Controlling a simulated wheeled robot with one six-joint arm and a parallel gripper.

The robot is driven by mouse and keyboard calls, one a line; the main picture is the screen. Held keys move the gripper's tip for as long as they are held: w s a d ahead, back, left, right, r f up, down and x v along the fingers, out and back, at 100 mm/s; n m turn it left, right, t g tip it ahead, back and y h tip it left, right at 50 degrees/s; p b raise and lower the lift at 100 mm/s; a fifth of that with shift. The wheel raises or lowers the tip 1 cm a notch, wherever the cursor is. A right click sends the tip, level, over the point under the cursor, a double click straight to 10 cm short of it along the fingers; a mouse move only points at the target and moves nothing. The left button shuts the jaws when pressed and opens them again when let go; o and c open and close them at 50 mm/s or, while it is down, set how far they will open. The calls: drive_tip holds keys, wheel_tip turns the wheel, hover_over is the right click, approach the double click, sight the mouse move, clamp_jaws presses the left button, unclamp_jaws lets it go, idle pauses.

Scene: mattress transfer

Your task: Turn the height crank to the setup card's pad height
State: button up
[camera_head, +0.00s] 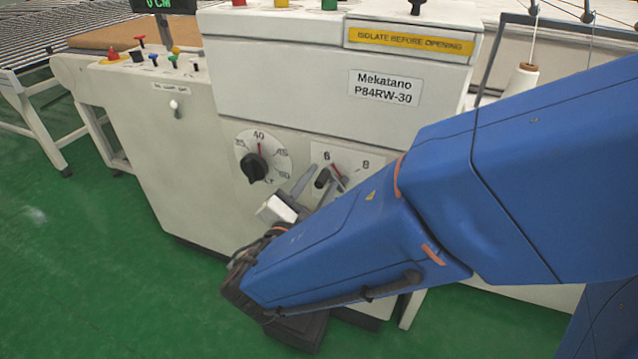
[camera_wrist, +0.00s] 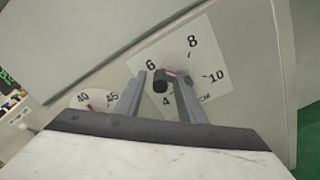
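The height crank (camera_head: 322,178) has a dark round grip and sits on a white dial plate (camera_head: 368,152) marked 6 and 8 in the head view. In the wrist view the crank grip (camera_wrist: 160,82) shows on the dial plate (camera_wrist: 222,60), marked 4, 6, 8, 10 and CM. I cannot make out a setup card.
Left of the crank is a second dial with a black knob (camera_head: 254,167), its pointer near 40. A display (camera_head: 160,4) reads 0 CM. A side panel (camera_head: 150,65) carries coloured levers and a red button. A thread cone (camera_head: 522,80) stands at right. Green floor is clear at left.

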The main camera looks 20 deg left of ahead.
clamp_jaws()
drive_tip(key=shift+f, duration=0.1)
drive_tip(key=n, duration=0.2)
drive_tip(key=shift+a+f+n, duration=0.4)
drive_tip(key=shift+f+n, duration=0.9)
drive_tip(key=shift+n, duration=1.3)
drive_tip(key=shift+f+n, duration=0.9)
drive_tip(key=shift+n, duration=1.3)
drive_tip(key=shift+f+n, duration=0.9)
drive_tip(key=shift+n, duration=1.3)
